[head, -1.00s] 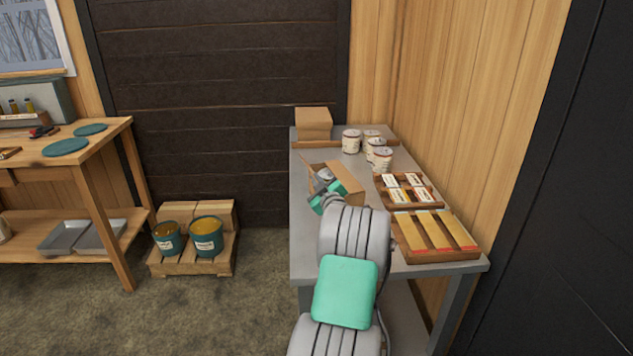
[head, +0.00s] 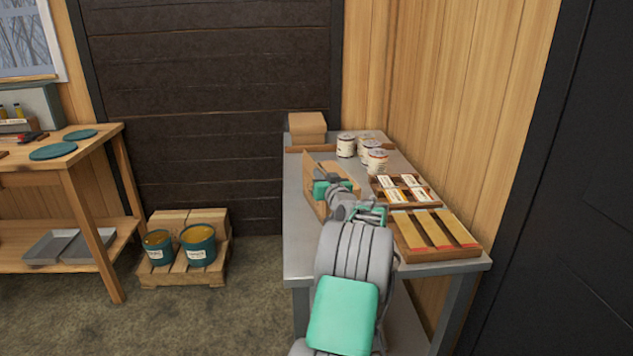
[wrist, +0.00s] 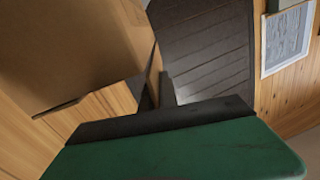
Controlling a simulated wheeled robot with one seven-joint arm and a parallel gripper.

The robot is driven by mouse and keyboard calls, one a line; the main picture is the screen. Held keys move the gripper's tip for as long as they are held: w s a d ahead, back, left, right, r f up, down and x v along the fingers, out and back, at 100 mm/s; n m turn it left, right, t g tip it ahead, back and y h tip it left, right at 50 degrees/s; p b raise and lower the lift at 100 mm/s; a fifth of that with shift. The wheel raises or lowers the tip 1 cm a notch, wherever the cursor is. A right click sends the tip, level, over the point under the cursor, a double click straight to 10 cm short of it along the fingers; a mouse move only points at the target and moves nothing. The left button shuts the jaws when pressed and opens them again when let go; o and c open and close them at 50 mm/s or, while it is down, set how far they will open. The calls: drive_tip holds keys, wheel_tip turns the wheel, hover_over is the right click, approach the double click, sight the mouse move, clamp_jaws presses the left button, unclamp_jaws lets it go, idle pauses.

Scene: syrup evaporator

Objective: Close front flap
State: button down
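The open cardboard box (head: 313,202) stands on the grey table. One flap stands up at its left side, and another part shows behind my gripper. I cannot tell which flap is the front one. My gripper (head: 334,187) is over the box, covering much of its opening and near side. In the wrist view a large tan cardboard panel (wrist: 75,45) fills the upper left, near the green finger with its dark pad (wrist: 165,118). I see no clear contact. Only one finger shows there, so the gripper's opening is unclear.
The grey table (head: 296,235) also holds several cans (head: 376,161), a wooden tray of labelled packs (head: 405,188), a tray with yellow strips (head: 435,232) and stacked cardboard (head: 307,127) at the back. A wood wall is close on the right.

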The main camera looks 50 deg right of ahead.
drive_tip(key=m, duration=0.1)
drive_tip(key=d+m, duration=0.1)
drive_tip(key=m, duration=0.1)
drive_tip(key=s+m, duration=0.1)
drive_tip(key=shift+d+f+b, duration=0.15)
drive_tip(key=shift+f+b, duration=0.15)
drive_tip(key=shift+b, duration=0.1)
drive_tip(key=shift+s+d+f+m, duration=0.1)
drive_tip(key=shift+d+f+m, duration=0.1)
drive_tip(key=shift+m, duration=0.85)
drive_tip(key=shift+s+d+f+m, duration=0.1)
drive_tip(key=shift+d+f+m, duration=0.1)
drive_tip(key=shift+m, duration=0.85)
drive_tip(key=c, duration=1.6)
unclamp_jaws()
drive_tip(key=shift+c, duration=0.2)
drive_tip(key=shift+f, duration=0.1)
